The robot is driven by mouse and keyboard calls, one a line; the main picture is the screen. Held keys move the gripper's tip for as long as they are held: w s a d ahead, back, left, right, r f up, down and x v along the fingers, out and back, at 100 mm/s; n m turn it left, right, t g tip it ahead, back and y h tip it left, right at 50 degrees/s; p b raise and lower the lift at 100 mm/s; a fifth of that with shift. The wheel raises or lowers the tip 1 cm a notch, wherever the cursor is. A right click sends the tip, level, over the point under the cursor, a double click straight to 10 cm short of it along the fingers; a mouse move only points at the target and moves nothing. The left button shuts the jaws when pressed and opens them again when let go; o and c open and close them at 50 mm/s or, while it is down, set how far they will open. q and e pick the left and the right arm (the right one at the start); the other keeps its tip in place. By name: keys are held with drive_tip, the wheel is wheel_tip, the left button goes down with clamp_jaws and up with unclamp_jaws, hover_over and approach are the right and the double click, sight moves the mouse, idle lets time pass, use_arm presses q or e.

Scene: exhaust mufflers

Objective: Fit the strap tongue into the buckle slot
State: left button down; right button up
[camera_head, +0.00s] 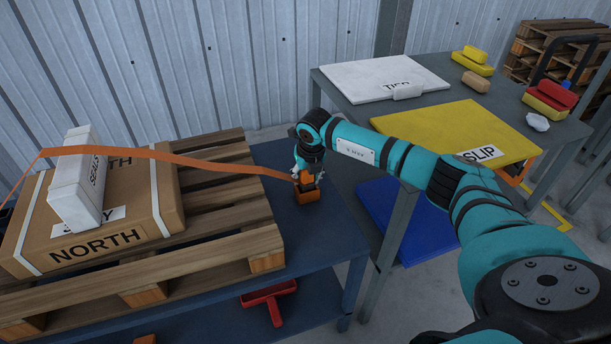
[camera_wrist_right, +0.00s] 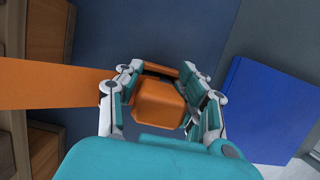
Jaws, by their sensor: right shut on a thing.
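An orange strap (camera_head: 170,155) runs over the cardboard box on the pallet to my right gripper (camera_head: 309,180). The gripper points down and is shut on an orange block-like strap end, the tongue (camera_wrist_right: 160,103), which shows between the fingers in the wrist view. An orange buckle (camera_head: 308,197) sits on the blue table directly beneath the gripper. The strap (camera_wrist_right: 55,83) enters from the left in the wrist view. The fingers hide the slot, and I cannot tell whether the tongue is inside it. My left gripper is not in view.
The box marked NORTH (camera_head: 100,237), with a white SEALS package (camera_head: 78,190) on it, lies on a wooden pallet (camera_head: 235,245). The blue table (camera_head: 335,225) is bare right of the buckle. A grey table (camera_head: 440,97) with boards stands behind my right arm.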

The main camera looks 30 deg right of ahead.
drive_tip(key=o, duration=1.2)
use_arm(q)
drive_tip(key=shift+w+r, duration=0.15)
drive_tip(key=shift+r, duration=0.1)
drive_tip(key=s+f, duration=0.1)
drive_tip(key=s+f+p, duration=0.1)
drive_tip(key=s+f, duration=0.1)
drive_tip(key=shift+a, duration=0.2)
use_arm(e)
drive_tip(key=v, duration=1.2)
drive_tip(key=shift+r, duration=0.1)
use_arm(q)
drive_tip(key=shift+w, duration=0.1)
